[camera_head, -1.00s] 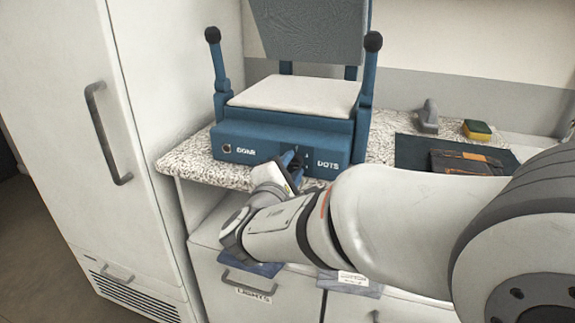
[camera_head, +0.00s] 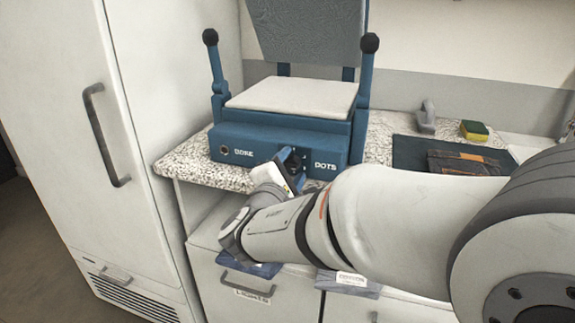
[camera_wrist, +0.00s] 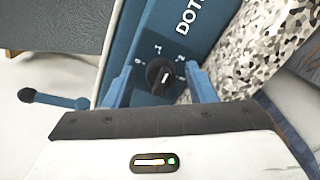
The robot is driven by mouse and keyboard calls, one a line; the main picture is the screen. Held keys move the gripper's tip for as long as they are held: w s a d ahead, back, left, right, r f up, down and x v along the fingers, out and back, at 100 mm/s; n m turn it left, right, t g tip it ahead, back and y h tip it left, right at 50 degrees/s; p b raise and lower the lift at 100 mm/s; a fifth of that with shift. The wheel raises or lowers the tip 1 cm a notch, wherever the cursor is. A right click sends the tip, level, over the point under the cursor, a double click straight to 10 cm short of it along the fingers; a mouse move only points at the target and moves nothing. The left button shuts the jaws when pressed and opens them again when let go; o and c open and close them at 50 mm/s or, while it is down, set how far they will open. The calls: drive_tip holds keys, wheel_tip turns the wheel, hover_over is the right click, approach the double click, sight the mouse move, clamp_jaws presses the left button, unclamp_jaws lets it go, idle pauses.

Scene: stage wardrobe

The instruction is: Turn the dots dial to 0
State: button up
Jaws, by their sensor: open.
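The digits are too small to read surely, so the setting is unclear. My gripper (camera_wrist: 159,73) is open, with one blue finger on each side of the dial and visible gaps between. In the head view my gripper (camera_head: 291,165) is at the panel's front and hides most of the dial.
The press (camera_head: 262,145) stands on a speckled counter (camera_head: 200,165) beside a tall white cabinet (camera_head: 75,120). A dark mat (camera_head: 405,150) with a brown item (camera_head: 460,165), a yellow-green sponge (camera_head: 474,130) and a grey object (camera_head: 427,118) lie right. Drawers are below.

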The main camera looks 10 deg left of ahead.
drive_tip(key=shift+s+a, duration=0.1)
drive_tip(key=shift+s, duration=0.05)
drive_tip(key=s, duration=0.7)
drive_tip(key=shift+s+a+p, duration=0.25)
drive_tip(key=shift+p, duration=0.2)
drive_tip(key=w+m, duration=0.2)
drive_tip(key=m, duration=0.5)
drive_tip(key=w+m, duration=0.3)
drive_tip(key=m, duration=0.5)
drive_tip(key=w+m, duration=0.2)
drive_tip(key=m, duration=0.6)
drive_tip(key=shift+w+d+f, duration=0.1)
drive_tip(key=shift+w, duration=0.3)
